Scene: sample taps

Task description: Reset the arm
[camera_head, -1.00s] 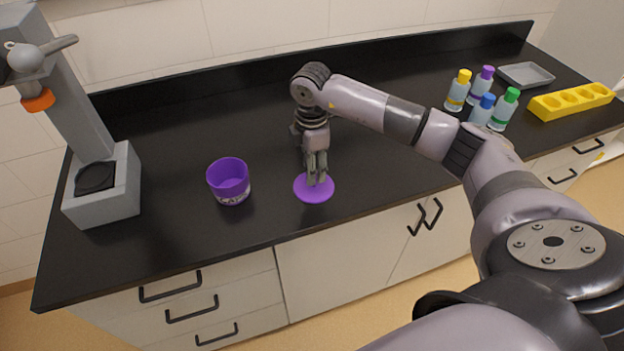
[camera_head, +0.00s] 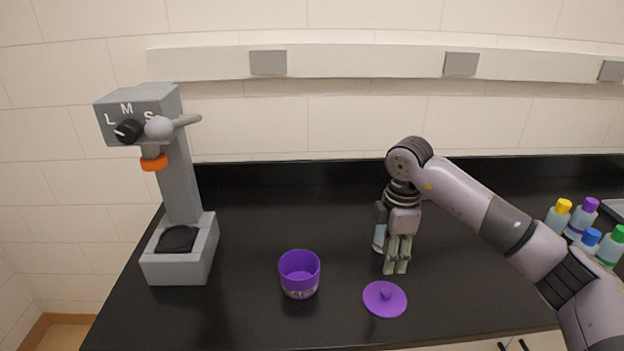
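My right gripper (camera_head: 396,268) points down above the black counter, just behind a purple lid (camera_head: 385,300). Its two fingertips show a small gap with nothing between them. The lid lies flat on the counter with its knob up, apart from the fingers. My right arm (camera_head: 510,225) reaches in from the right, bent at the wrist. My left gripper is not in view.
An open purple cup (camera_head: 299,274) stands left of the lid. A grey machine (camera_head: 180,250) with a dial and orange nozzle stands at the left. Several capped bottles (camera_head: 582,220) stand at the far right. A wall backs the counter (camera_head: 240,310).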

